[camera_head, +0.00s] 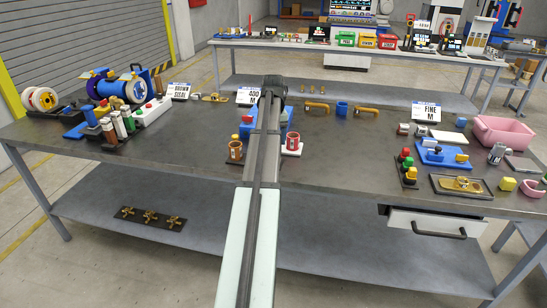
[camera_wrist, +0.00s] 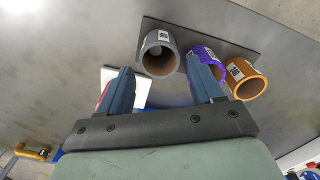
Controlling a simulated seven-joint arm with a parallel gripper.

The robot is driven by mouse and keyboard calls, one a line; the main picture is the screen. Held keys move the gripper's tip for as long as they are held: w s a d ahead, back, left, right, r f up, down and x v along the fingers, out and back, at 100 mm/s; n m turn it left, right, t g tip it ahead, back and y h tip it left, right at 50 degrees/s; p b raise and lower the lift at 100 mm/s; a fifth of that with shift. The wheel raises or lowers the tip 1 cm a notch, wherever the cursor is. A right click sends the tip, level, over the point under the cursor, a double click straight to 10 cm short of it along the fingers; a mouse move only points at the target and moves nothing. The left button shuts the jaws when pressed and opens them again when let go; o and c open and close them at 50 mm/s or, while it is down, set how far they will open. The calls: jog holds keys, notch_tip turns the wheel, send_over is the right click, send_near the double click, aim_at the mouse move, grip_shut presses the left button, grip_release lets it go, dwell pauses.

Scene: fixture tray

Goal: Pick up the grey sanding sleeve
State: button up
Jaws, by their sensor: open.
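The grey sanding sleeve (camera_wrist: 160,52) is in the wrist view, a short open tube with a white label. It is on a dark plate (camera_wrist: 152,25), at the left of a row with a purple sleeve (camera_wrist: 207,50) and a copper-brown sleeve (camera_wrist: 243,78). My gripper (camera_wrist: 159,66) is open, with a blue finger on each side of the picture. The grey sleeve appears beyond the gap between the fingertips; the right finger overlaps the purple sleeve. I see no contact with the grey sleeve. In the head view my arm hides this spot, and I cannot make out the sleeve.
A white pad (camera_wrist: 142,92) with something red lies partly behind the left finger. In the head view, red (camera_head: 293,142) and brown (camera_head: 235,149) cups flank my arm. A "400 M" sign (camera_head: 248,96) stands behind.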

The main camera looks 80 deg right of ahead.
jog(key=shift+d+f, duration=0.15)
jog(key=shift+f, duration=3.35)
jog(key=shift+c, duration=0.3)
jog(key=c, duration=0.4)
jog(key=shift+r, duration=0.1)
notch_tip(320, 180, up, 10)
jog(key=shift+f, duration=0.1)
